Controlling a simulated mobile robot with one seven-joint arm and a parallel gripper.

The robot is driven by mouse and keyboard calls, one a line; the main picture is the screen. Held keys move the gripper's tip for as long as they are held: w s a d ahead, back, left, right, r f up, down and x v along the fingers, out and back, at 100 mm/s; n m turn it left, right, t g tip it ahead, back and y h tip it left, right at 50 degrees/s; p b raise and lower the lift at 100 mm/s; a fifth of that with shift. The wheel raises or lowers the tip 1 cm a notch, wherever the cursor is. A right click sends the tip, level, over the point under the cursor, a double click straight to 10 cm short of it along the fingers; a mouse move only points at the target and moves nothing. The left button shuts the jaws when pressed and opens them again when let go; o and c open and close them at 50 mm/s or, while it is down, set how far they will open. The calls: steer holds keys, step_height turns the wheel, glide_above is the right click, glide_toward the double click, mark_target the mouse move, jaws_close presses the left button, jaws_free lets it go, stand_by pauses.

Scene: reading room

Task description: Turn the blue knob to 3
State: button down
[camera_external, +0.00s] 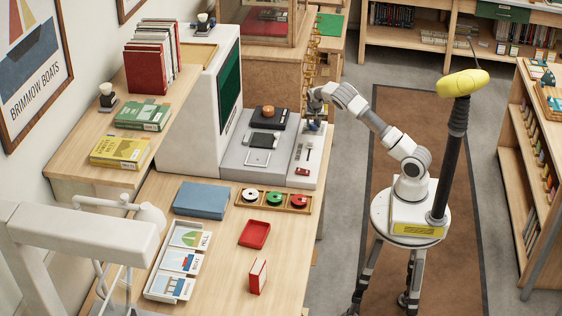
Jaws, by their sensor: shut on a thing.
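My gripper (315,122) is at the far end of the control strip (306,160) on the right side of the grey reader machine (258,150). It points down and is shut on what looks like the blue knob (314,128), of which only a small bluish part shows below the fingers. The knob's pointer and the numbers around it are too small and too covered to read, so I cannot tell its setting. A slider slot and a red switch (302,171) lie nearer on the same strip.
The reader's tall white housing (190,125) with a dark green screen stands left of the strip. A black plate with an orange-brown knob (268,111) is beside it.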

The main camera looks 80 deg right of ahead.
steer(key=shift+c, duration=1.7)
jaws_free()
steer(key=w+p+v, duration=0.1)
steer(key=p+v, duration=0.1)
steer(key=v, duration=1.5)
steer(key=shift+s+a+r, duration=0.15)
steer(key=shift+s+r, duration=0.1)
steer(key=shift+s, duration=0.25)
